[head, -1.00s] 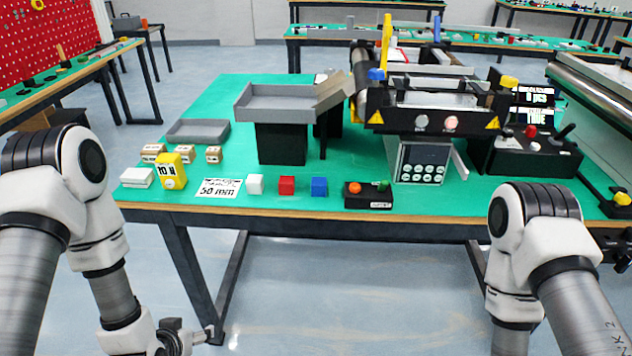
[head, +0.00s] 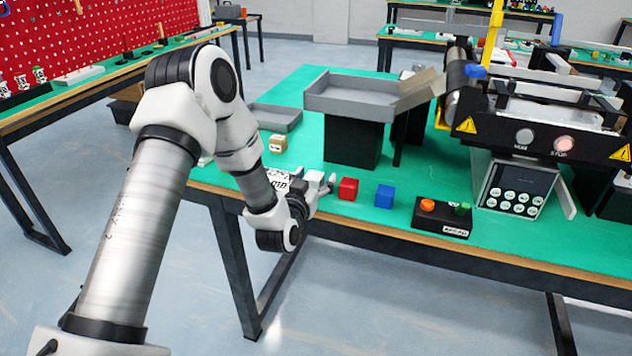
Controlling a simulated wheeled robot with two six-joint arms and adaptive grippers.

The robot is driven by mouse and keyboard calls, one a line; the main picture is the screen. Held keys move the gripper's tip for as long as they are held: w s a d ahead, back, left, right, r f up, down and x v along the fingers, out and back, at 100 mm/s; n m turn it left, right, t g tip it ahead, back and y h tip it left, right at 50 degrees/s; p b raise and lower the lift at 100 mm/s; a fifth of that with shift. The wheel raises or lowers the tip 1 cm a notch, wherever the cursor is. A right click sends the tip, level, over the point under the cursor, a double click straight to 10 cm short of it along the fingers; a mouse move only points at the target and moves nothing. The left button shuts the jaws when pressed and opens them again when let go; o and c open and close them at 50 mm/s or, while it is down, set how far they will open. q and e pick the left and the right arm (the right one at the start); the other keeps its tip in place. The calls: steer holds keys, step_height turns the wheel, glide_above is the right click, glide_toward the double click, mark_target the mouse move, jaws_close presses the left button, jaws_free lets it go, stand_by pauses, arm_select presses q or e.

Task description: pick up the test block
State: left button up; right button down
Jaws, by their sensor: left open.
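Three small cubes stand in a row near the front edge of the green table: a white cube (head: 314,177), a red cube (head: 347,189) and a blue cube (head: 384,196). The picture does not show which one is called the test block. My left gripper (head: 321,186) is open at the table's front edge, right by the white cube. Its fingers partly cover that cube, and I cannot tell whether they touch it. The printed "50 mm" card (head: 277,180) lies just left, partly hidden by my arm. My right gripper is out of view.
A grey tray on a black stand (head: 350,98) is behind the cubes. A black button box (head: 442,216) stands to their right, before the mini conveyor (head: 540,125). A wooden block (head: 278,144) and a flat grey tray (head: 277,117) are behind my arm.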

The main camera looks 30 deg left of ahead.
arm_select(q)
steer(key=shift+s, duration=0.1)
steer(key=c, duration=1.3)
steer(key=shift+o, duration=0.2)
